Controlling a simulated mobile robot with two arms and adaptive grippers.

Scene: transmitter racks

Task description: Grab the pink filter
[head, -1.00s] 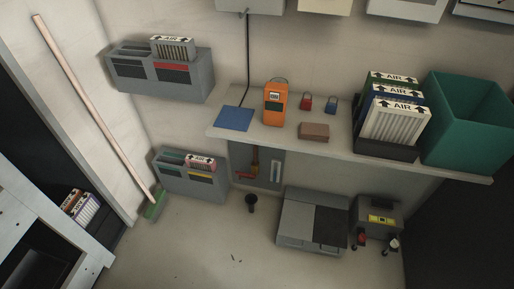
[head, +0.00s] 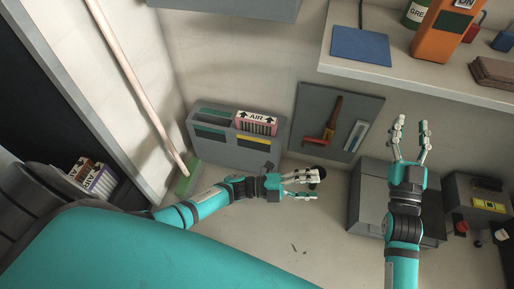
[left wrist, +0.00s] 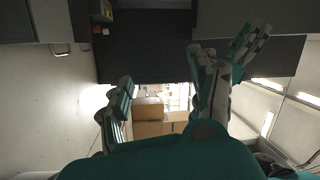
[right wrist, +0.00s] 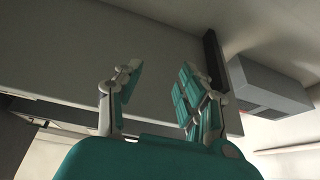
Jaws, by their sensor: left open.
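The pink filter (head: 257,124), with a white AIR label and black arrows, stands upright in the right part of a low grey wall rack (head: 235,152). My left gripper (head: 316,184) is open and empty, to the right of the rack and lower in the head view. Its spread fingers also show in the left wrist view (left wrist: 165,75). My right gripper (head: 411,125) is open and empty, farther right, in front of the grey wall panel and box. Its parted fingers show in the right wrist view (right wrist: 160,68). Neither wrist view shows the pink filter.
A shelf (head: 400,78) with an orange device (head: 445,30) juts out at upper right. A tool panel (head: 336,118) hangs right of the rack. A green-headed broom (head: 188,178) leans at left. Grey boxes (head: 368,195) stand at lower right. Other filters (head: 95,178) sit far left.

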